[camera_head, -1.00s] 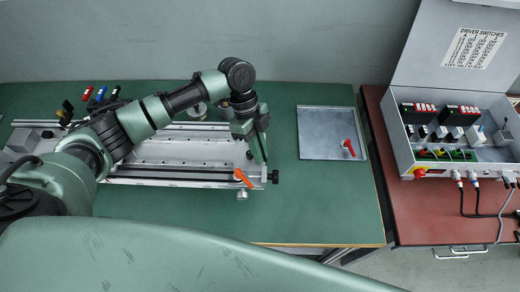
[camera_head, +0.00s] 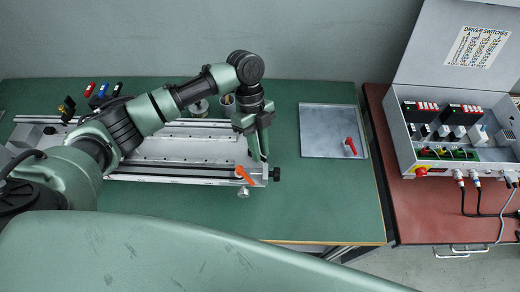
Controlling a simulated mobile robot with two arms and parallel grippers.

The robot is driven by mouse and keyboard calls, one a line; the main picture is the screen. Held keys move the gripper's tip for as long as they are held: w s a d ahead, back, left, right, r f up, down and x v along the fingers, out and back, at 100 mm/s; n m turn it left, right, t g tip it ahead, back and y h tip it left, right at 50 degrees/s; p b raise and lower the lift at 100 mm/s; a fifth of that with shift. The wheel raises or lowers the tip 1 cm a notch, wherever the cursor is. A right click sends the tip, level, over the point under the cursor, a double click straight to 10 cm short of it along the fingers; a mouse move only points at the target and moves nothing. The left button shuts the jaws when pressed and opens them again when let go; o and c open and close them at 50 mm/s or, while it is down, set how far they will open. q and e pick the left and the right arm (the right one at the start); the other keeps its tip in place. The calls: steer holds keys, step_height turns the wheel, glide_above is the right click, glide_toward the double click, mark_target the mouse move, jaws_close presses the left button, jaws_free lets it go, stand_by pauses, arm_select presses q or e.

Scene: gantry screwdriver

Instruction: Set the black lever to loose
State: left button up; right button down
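No part is clearly recognisable as the black lever. A black knob (camera_head: 276,174) sits at the right end of the metal gantry rail (camera_head: 190,181), beside an orange lever (camera_head: 244,175). Small black (camera_head: 117,89), red and blue handles stand behind the gantry's left part. My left gripper (camera_head: 263,157) points down over the gantry's right end, just behind the orange lever and black knob. It seems apart from both. Its fingers overlap in this view, so their opening is unclear. My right gripper is not in view.
A metal plate with a raised rim (camera_head: 318,151) lies right of the gantry, with a red lever (camera_head: 351,146) on it. Green table (camera_head: 320,210) is clear in front of the plate. An open grey switch box (camera_head: 405,150) stands on the red table (camera_head: 430,215) at right.

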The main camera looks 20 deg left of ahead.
arm_select(q)
steer(key=b+v, duration=0.1)
steer(key=v, duration=0.6)
steer(key=shift+w, duration=0.1)
